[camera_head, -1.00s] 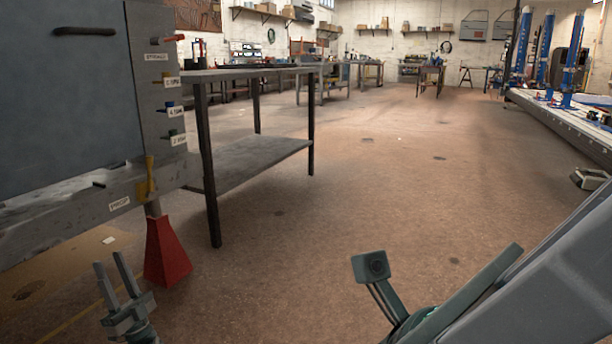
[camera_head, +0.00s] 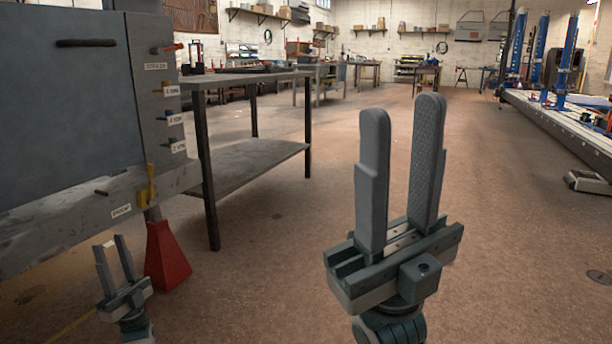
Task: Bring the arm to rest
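My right gripper (camera_head: 402,165) stands upright in the lower middle of the head view, close to the camera. Its two grey fingers are apart with nothing between them. My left gripper (camera_head: 113,252) is low at the left, in front of the cabinet's red foot. Its fingers are also apart and empty. Neither gripper appears to touch anything.
A grey cabinet (camera_head: 65,110) with labelled knobs fills the left, beside a red foot (camera_head: 165,262). A metal table (camera_head: 250,165) with a lower shelf stands behind it. A long bench (camera_head: 560,120) runs along the right. The brown floor (camera_head: 330,215) between is open.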

